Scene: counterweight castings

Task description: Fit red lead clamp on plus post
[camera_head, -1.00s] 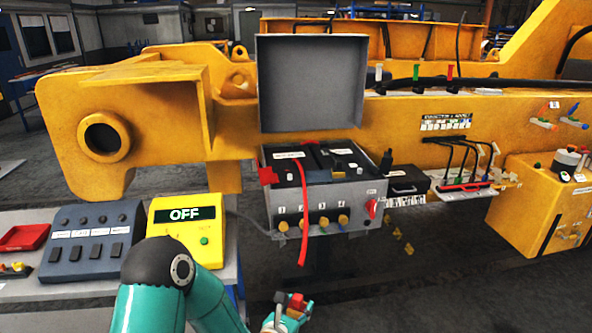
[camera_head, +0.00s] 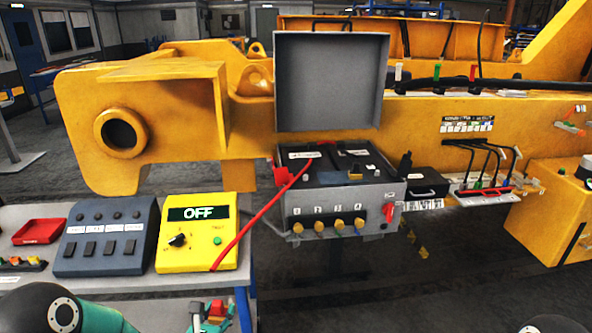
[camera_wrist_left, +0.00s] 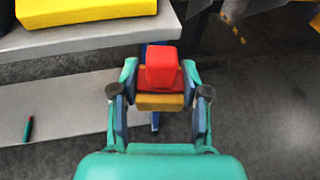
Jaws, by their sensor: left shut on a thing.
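The red lead clamp (camera_head: 217,309) is in my left gripper (camera_head: 213,317) at the bottom of the head view. In the left wrist view the clamp (camera_wrist_left: 162,66) has a red body with an orange-yellow part below, between the two fingers of the gripper (camera_wrist_left: 160,84). A red lead (camera_head: 252,230) runs from the open grey battery box (camera_head: 345,198) down past the yellow tester. The clamp is apart from the box, lower and to its left. I cannot make out the plus post clearly. My right gripper is not in view.
The yellow tester (camera_head: 196,243) reads OFF and stands on a bench beside a dark switch box (camera_head: 105,238) and a red tray (camera_head: 39,231). The grey lid (camera_head: 330,82) stands open. A yellow casting (camera_head: 150,135) fills the back.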

